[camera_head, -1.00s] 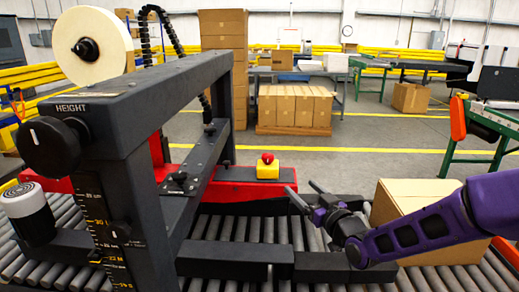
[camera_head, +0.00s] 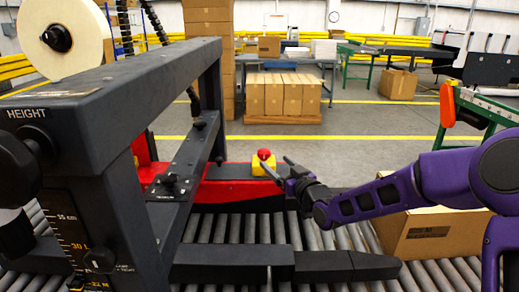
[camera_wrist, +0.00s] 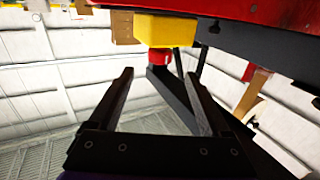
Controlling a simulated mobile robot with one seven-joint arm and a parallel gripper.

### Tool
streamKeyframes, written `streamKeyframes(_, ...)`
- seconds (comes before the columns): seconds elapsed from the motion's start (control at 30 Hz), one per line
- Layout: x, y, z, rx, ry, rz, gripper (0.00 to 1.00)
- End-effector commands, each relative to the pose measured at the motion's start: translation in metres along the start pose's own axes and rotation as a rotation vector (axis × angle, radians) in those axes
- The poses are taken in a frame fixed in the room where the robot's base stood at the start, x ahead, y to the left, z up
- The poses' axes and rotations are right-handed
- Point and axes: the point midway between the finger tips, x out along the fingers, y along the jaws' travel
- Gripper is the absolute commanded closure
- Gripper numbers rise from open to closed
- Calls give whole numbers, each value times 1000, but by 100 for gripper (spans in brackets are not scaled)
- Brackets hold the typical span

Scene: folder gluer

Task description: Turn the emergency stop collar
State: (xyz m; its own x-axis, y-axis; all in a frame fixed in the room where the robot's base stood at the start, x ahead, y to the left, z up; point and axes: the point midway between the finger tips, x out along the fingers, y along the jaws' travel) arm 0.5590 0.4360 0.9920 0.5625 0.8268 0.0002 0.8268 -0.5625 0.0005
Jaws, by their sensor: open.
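The emergency stop is a red mushroom button (camera_head: 264,154) on a yellow box (camera_head: 263,166), mounted on the red and dark machine side (camera_head: 228,172). A separate collar is too small to make out. In the wrist view, tilted upside down, the red button (camera_wrist: 160,56) hangs below the yellow box (camera_wrist: 165,30), beyond the fingertips and between their lines. My gripper (camera_head: 276,167) is open and empty, its fingers pointing at the box from the right. In the wrist view my gripper (camera_wrist: 157,80) shows both fingers spread, with no visible contact with the button.
The dark machine frame (camera_head: 130,110) with the tape roll (camera_head: 62,38) fills the left. A cardboard box (camera_head: 432,232) sits on the roller conveyor (camera_head: 225,228) below my arm. A dark bar (camera_head: 290,265) crosses the front.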

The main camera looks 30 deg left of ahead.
Motion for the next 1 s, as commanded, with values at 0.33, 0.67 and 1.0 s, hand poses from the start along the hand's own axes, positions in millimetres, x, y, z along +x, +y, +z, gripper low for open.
streamKeyframes(0.33, 69, 0, 1, 3, 2, 0, 18)
streamKeyframes(0.67, 109, 0, 0, 1, 1, -1, 18)
streamKeyframes(1.0, 115, 0, 0, 1, -1, 0, 18)
